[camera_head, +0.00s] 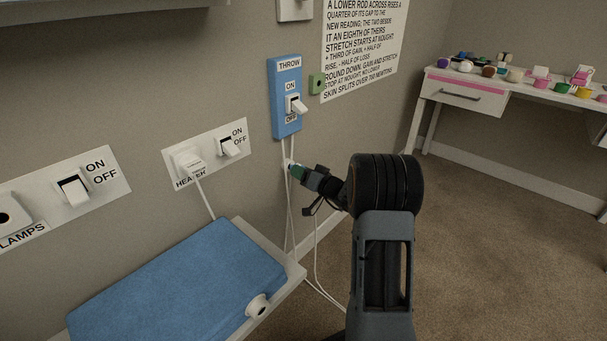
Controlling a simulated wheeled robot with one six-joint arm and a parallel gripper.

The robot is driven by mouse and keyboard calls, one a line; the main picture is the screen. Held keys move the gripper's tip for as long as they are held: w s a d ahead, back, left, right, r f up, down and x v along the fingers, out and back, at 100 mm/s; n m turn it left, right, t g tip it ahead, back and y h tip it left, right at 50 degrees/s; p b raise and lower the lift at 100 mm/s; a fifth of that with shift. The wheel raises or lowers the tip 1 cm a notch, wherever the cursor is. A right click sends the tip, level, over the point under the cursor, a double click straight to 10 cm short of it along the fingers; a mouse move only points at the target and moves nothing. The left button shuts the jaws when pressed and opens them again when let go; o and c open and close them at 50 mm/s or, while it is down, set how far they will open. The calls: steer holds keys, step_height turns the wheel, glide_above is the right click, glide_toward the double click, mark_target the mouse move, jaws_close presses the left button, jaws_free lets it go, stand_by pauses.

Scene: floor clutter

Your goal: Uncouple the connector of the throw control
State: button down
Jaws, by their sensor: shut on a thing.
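The throw control (287,98) is a blue wall box marked THROW, with a white switch between the words ON and OFF. Thin white cords hang from its underside. My gripper (297,171) reaches from the right to these cords, just below the box. It is shut on the connector (288,164), a small white piece showing at the tips beside the cords. A green part also shows at the tips; I cannot tell whether it belongs to the connector or to my gripper. The jaws hide much of the connector, so I cannot tell whether its halves are joined.
A small green fitting (317,83) is on the wall right of the box. Left are the heater plate (206,153) and lamps plate (62,198). A blue padded thing (165,290) lies below. A desk (520,95) with small objects stands at right. Carpet is clear between.

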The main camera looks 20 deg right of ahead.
steer(key=shift+x, duration=0.95)
steer(key=c, duration=0.5)
jaws_free()
steer(key=p+v, duration=0.3)
steer(key=v, duration=1)
steer(key=shift+s+d, duration=0.15)
steer(key=shift+s, duration=0.2)
